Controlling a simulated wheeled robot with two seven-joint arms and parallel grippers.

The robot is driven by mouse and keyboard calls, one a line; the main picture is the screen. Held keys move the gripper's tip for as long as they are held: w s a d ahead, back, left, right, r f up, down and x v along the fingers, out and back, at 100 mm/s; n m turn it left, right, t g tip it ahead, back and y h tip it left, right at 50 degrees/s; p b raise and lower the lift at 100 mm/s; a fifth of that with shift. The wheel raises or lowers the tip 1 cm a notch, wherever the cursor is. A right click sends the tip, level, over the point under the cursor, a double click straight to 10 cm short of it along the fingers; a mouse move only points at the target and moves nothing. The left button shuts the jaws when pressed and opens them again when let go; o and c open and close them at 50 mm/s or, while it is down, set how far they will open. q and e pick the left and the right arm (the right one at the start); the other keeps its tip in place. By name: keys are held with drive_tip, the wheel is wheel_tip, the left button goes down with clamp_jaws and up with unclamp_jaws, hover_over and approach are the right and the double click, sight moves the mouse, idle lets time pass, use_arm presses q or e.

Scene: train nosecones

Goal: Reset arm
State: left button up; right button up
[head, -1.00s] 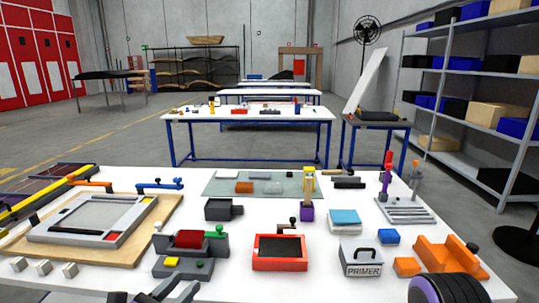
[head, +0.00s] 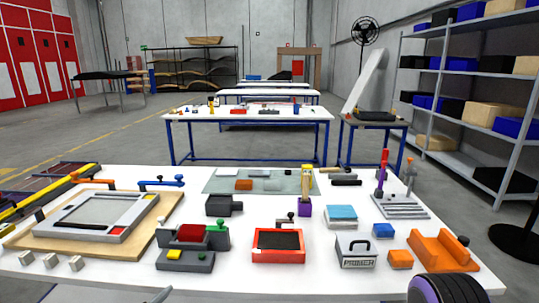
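Neither gripper shows clearly in the head view. A thin grey tip (head: 158,296) shows at the bottom edge left of centre; I cannot tell whether it is part of my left gripper. A dark, purple-ribbed round part (head: 445,288) shows at the bottom right; it may be part of my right arm, and no fingers show there. The white worktable (head: 300,281) lies in front of me with its tools and parts spread over it.
The table carries a grey frame on a wooden board (head: 140,241), a red tray (head: 278,258), a grey PRIMER box (head: 357,264), an orange bracket (head: 440,250) and a green-grey mat (head: 220,182). Shelves (head: 470,130) stand at the right. Open floor lies beyond the table.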

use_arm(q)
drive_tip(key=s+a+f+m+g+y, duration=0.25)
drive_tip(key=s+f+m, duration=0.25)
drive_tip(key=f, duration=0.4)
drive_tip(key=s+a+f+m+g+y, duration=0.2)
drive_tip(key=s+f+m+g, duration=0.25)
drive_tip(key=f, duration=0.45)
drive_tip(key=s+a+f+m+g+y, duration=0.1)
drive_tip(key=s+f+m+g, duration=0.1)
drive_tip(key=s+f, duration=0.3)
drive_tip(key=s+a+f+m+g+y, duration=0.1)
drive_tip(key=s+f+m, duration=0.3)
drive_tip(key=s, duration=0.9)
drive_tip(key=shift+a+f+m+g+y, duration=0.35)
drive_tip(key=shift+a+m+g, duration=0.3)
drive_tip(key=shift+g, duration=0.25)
